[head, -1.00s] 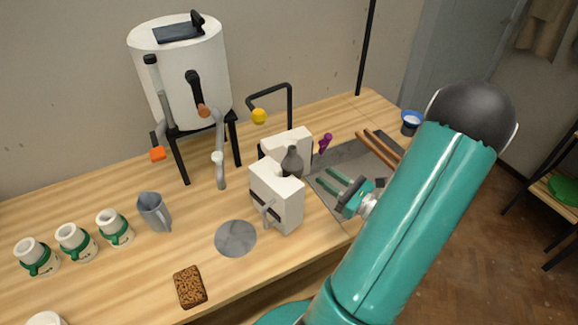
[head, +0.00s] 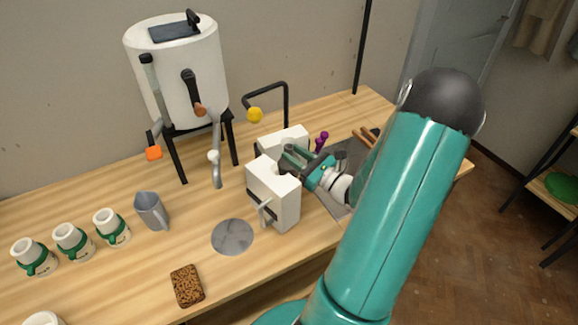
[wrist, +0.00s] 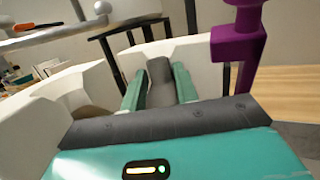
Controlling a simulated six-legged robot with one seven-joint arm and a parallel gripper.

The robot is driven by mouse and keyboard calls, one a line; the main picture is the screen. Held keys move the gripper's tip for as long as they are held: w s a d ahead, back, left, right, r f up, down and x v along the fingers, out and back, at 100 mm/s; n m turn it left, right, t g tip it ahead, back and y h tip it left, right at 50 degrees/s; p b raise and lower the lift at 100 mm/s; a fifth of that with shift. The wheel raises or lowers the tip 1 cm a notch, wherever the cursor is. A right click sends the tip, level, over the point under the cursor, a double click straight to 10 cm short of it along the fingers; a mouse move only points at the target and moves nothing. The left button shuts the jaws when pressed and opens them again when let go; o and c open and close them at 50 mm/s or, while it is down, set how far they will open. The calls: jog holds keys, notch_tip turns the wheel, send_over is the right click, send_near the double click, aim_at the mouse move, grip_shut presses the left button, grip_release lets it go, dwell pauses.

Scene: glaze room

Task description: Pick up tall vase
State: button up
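The tall vase (wrist: 160,84) is a dark grey bottle shape with a narrow neck. In the wrist view it stands upright between my two green fingers, in the gap between two white block halves. My gripper (head: 285,153) reaches in from the right at the blocks in the head view, where its fingers largely cover the vase. In the wrist view my gripper (wrist: 160,75) has one finger on each side of the vase, spread apart and very close to it. Firm contact is not clear. The vase's base is hidden behind my gripper.
The front white block (head: 272,197) and back white block (head: 284,138) flank the vase closely. A purple fitting (head: 321,141) stands just right of the back block. A grey disc (head: 232,237), grey jug (head: 151,211) and white urn (head: 178,75) are to the left.

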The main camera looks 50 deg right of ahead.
jog(key=c, duration=0.5)
jog(key=shift+r, duration=0.2)
